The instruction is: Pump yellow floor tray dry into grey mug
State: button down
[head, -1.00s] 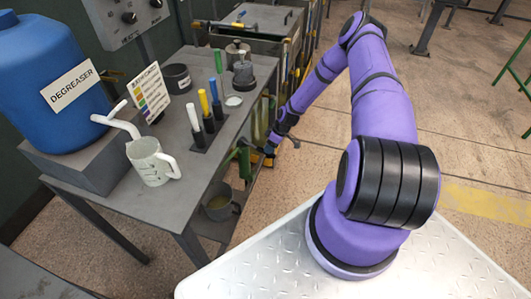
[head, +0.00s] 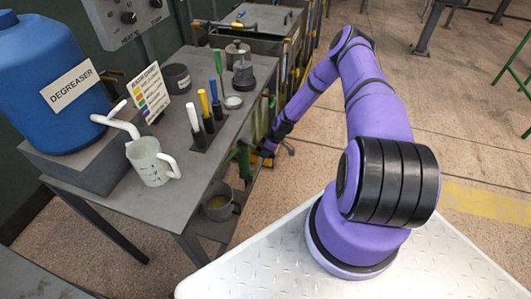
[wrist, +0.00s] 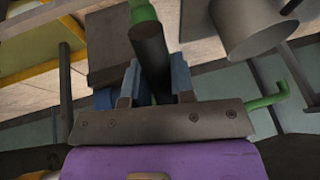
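A grey mug also shows at the top right of the wrist view (wrist: 245,25). A green lever-like part (head: 243,160) is beside the bench, just left of my gripper (head: 266,151). In the wrist view my gripper (wrist: 153,82) has its fingers on both sides of a black handle (wrist: 150,52) with a green end and appears shut on it. A yellow edge (wrist: 45,38) at the left may belong to the floor tray. The tray's inside and its liquid are hidden.
The bench edge and leg are close left of my gripper.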

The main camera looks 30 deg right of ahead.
jog(key=shift+r, duration=0.1)
jog(key=shift+s+d+r+g+h, duration=0.1)
jog(key=shift+s+r+g+h, duration=0.05)
jog(key=shift+r+g+h, duration=0.7)
jog(key=shift+s+d+r+g+h, duration=0.15)
jog(key=shift+r+g+h, duration=0.4)
jog(key=shift+r, duration=0.6)
jog(key=c, duration=1)
grip_release()
jog(key=shift+r, duration=0.1)
jog(key=r, duration=0.3)
jog(key=d+r, duration=0.1)
jog(key=r, duration=0.3)
jog(key=w+r, duration=0.1)
jog(key=r, duration=0.2)
jog(key=shift+d+r, duration=0.2)
jog(key=shift+d, duration=0.2)
jog(key=shift+o, duration=0.2)
